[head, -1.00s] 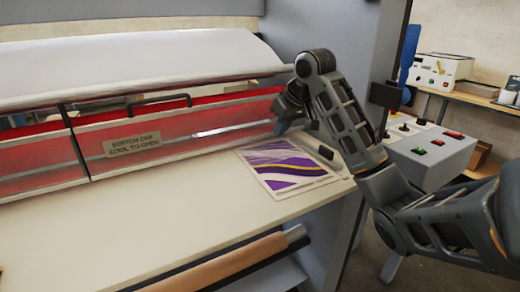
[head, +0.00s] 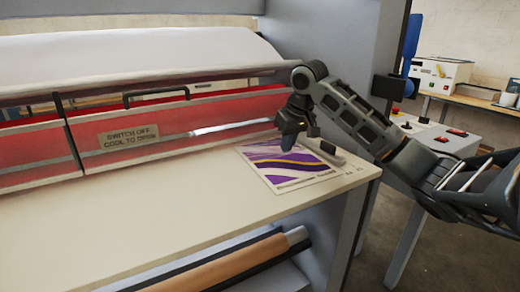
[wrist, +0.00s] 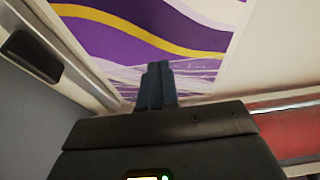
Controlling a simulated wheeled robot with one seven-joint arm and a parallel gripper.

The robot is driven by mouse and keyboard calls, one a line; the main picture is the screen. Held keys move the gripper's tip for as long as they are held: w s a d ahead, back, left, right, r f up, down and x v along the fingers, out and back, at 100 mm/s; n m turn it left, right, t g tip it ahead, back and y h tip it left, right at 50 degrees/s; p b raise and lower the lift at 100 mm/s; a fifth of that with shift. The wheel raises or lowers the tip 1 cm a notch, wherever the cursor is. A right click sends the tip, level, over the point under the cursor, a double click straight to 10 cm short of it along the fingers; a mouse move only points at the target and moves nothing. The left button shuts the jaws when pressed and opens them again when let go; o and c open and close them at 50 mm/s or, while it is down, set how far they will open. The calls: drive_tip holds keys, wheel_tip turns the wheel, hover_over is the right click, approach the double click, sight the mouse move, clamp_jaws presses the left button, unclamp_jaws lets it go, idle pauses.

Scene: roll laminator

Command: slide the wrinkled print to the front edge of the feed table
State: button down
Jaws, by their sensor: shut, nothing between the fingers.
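The print (head: 300,178), purple and white with a yellow stripe, lies flat on the right end of the cream feed table (head: 150,228). It fills much of the upper wrist view (wrist: 130,35), where thin white wavy lines run across it near the fingertips. My gripper (head: 287,143) points down over the far part of the print and hides some of it. In the wrist view its two dark blue fingers (wrist: 156,85) are together with nothing between them. The tips overlap the print's wavy-lined end; I cannot tell whether they touch it.
A small dark block (head: 328,147) sits right of the print, also in the wrist view (wrist: 32,55). A red see-through guard (head: 160,125) with a handle and a warning label runs behind the table. A control box (head: 450,140) stands at right. The table left of the print is clear.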

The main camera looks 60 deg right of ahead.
sight(302, 171)
drive_tip(key=shift+f+b, duration=0.3)
drive_tip(key=shift+f, duration=0.4)
drive_tip(key=shift+f, duration=0.15)
drive_tip(key=shift+f, duration=0.45)
drive_tip(key=shift+f, duration=0.1)
idle(0.7)
drive_tip(key=shift+s, duration=0.1)
drive_tip(key=shift+s+a, duration=0.5)
drive_tip(key=shift+s, duration=0.35)
drive_tip(key=shift+s+a, duration=0.45)
drive_tip(key=shift+s, duration=0.4)
drive_tip(key=shift+s+a+p, duration=0.2)
drive_tip(key=shift+s+a, duration=0.25)
drive_tip(key=shift+s, duration=0.45)
drive_tip(key=shift+s+a+p, duration=0.15)
drive_tip(key=shift+s+a, duration=0.3)
drive_tip(key=shift+s, duration=0.4)
